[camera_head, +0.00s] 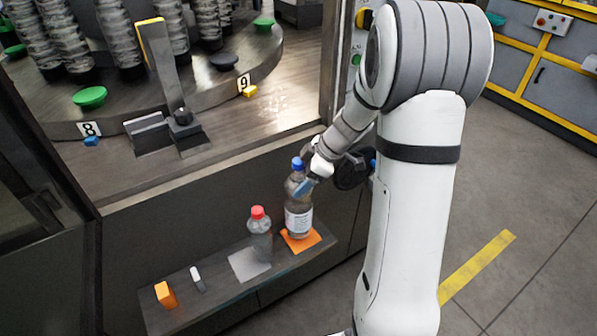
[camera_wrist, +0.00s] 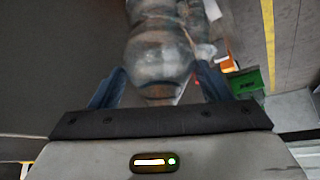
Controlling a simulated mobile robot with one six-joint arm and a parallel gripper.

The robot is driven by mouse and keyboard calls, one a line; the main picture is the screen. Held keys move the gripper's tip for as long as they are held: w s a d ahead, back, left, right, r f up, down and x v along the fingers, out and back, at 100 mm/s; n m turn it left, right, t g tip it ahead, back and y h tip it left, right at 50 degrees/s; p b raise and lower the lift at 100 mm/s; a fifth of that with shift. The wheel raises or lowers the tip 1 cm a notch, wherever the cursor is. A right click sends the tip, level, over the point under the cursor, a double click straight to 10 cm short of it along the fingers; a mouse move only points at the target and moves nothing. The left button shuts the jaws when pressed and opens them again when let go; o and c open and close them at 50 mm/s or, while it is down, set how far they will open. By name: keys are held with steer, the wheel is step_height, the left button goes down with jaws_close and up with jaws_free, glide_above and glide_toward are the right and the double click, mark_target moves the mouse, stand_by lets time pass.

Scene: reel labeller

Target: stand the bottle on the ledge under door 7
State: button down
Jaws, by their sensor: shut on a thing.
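A clear bottle with a blue cap and white label (camera_head: 299,218) is upright over an orange pad (camera_head: 318,236) at the right end of the ledge (camera_head: 215,285). My gripper (camera_head: 304,186) is shut on its upper part from the right. I cannot tell whether its base touches the pad. In the wrist view the bottle (camera_wrist: 160,50) lies between the two blue fingers (camera_wrist: 160,85). I see no number 7; labels 8 (camera_head: 88,129) and 9 (camera_head: 244,82) show on the machine.
A red-capped bottle (camera_head: 260,235) stands close to the left, by a grey pad (camera_head: 247,265). An orange block (camera_head: 166,295) and a small white-topped item (camera_head: 197,279) are farther left on the ledge. A round table with stacked reels is behind the opening.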

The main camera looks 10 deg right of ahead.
steer(key=shift+f, duration=1.65)
steer(key=shift+c, duration=0.8)
jaws_free()
steer(key=shift+d+r, duration=0.15)
steer(key=shift+r, duration=0.2)
steer(key=v, duration=1.1)
steer(key=s+a+r+m+h, duration=0.2)
steer(key=s+a+m+h, duration=0.1)
steer(key=s+m, duration=0.4)
steer(key=s+a+r+m+h, duration=0.2)
steer(key=s+m, duration=0.5)
steer(key=s, duration=0.6)
steer(key=shift+a+m+t+h, duration=0.3)
steer(key=shift+a+m+h, duration=0.1)
steer(key=shift+a+h, duration=0.4)
